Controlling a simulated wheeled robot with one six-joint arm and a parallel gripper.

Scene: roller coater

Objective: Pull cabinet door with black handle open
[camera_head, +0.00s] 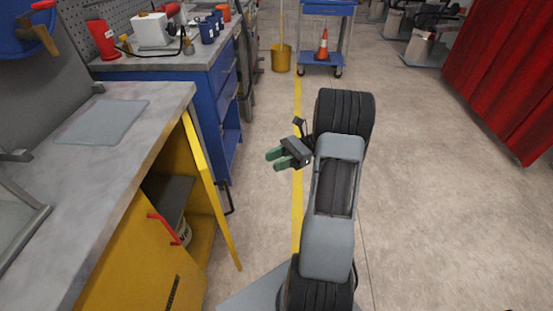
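The yellow cabinet door (202,172) under the grey worktop stands partly open, swung out toward the aisle. Its black handle (228,200) shows on the door's outer right side, partly hidden behind the door edge. My gripper (272,160) is in the aisle to the right of the door, pointing left. Its two green fingers are apart with nothing between them. It is clear of the handle and does not touch the door.
The cabinet's inside shows a shelf (172,195) and a whitish container (184,232). A blue cabinet (225,110) stands beyond. A yellow bucket (281,59) and blue cart (320,60) are farther off.

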